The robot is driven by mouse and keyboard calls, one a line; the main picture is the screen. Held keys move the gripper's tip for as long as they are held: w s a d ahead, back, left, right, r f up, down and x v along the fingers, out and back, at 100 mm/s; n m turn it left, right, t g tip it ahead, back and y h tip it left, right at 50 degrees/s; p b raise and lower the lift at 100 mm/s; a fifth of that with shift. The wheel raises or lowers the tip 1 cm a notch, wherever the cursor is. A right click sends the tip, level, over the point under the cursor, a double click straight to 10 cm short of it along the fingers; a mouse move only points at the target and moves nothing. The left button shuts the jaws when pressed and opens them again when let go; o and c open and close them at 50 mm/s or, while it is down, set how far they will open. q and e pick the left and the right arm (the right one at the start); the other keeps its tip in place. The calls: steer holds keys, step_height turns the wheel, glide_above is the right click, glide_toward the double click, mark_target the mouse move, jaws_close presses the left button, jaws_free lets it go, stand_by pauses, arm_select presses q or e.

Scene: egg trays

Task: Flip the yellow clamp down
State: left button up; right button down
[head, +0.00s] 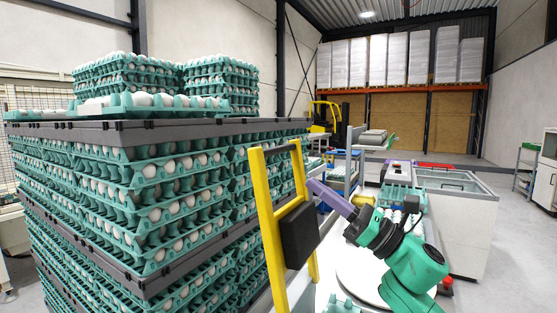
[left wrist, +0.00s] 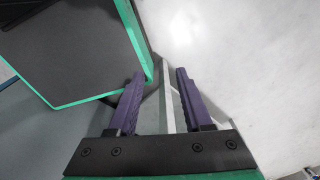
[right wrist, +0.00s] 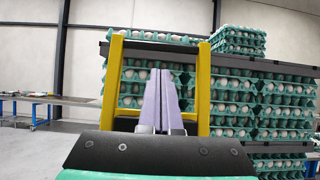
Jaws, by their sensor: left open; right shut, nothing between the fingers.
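The yellow clamp (head: 266,215) is a yellow frame with two posts, a crossbar and a black pad (head: 299,235). It stands up, slightly tilted, beside the egg tray stack. In the right wrist view its posts (right wrist: 203,95) rise on both sides of my fingers, with the crossbar above. My right gripper (head: 314,184) has purple fingers, shut and empty, pointing at the clamp near its right post. I cannot tell whether they touch it. My left gripper (left wrist: 158,74) is open and empty over the pale floor; it does not show in the head view.
A tall stack of green egg trays (head: 160,215) with grey dividers (head: 150,128) fills the left, close behind the clamp. A conveyor and a grey cabinet (head: 450,225) stand to the right. A dark green-edged panel (left wrist: 75,45) lies close to my left gripper.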

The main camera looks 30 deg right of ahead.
arm_select(q)
step_height(320, 180, up, 6)
steer(key=w+p, duration=0.2)
steer(key=p, duration=0.4)
steer(key=shift+a+r, duration=0.25)
steer(key=shift+a, duration=0.2)
arm_select(e)
steer(key=x, duration=1)
steer(key=shift+w+f, duration=0.15)
steer(key=shift+w, duration=0.1)
arm_select(q)
steer(key=shift+s, duration=0.1)
steer(key=shift+f, duration=0.1)
